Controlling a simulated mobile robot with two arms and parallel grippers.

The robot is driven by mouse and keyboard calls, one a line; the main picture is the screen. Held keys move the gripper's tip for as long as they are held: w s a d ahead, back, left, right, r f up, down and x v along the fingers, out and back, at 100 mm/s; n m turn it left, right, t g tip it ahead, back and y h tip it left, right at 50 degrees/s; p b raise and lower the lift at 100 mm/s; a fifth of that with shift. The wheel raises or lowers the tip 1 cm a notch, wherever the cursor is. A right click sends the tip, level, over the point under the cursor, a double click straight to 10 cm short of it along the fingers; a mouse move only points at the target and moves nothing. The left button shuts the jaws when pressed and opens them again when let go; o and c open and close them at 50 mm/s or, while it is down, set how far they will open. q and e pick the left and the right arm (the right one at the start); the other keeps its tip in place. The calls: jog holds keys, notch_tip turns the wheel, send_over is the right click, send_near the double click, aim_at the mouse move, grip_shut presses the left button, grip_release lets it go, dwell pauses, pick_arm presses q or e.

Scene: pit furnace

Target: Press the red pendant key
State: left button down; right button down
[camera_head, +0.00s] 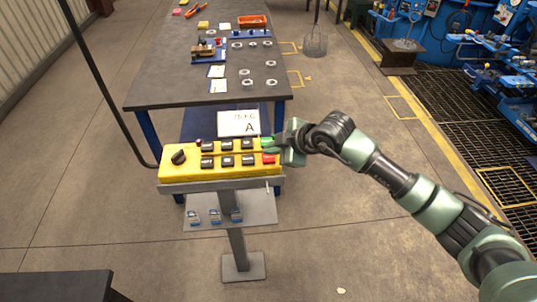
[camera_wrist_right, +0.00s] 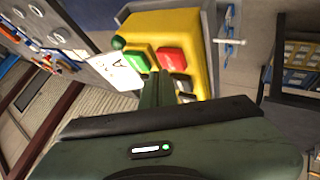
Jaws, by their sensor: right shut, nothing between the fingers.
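The yellow pendant box (camera_head: 168,173) sits on a grey stand, with rows of black keys and a dark knob at its left. The red key (camera_head: 269,158) is at the right end of the near row; it also shows in the wrist view (camera_wrist_right: 172,59). A green key (camera_wrist_right: 138,62) lies beside it. My right gripper (camera_head: 274,145) is shut and empty, over the right end of the box. In the wrist view its fingertips (camera_wrist_right: 156,74) appear near the gap between the green and red keys. I cannot tell whether they touch anything. My left gripper is out of view.
A white card marked "15 KG A" (camera_head: 238,123) stands behind the box. A shelf (camera_head: 255,212) with small blue items hangs below the box.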

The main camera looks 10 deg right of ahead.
aim_at(271, 159)
jog(key=shift+r, duration=0.25)
notch_tip(271, 159, up, 5)
jog(key=p, duration=0.3)
jog(key=shift+p, duration=0.35)
jog(key=shift+f, duration=0.1)
dwell(0.8)
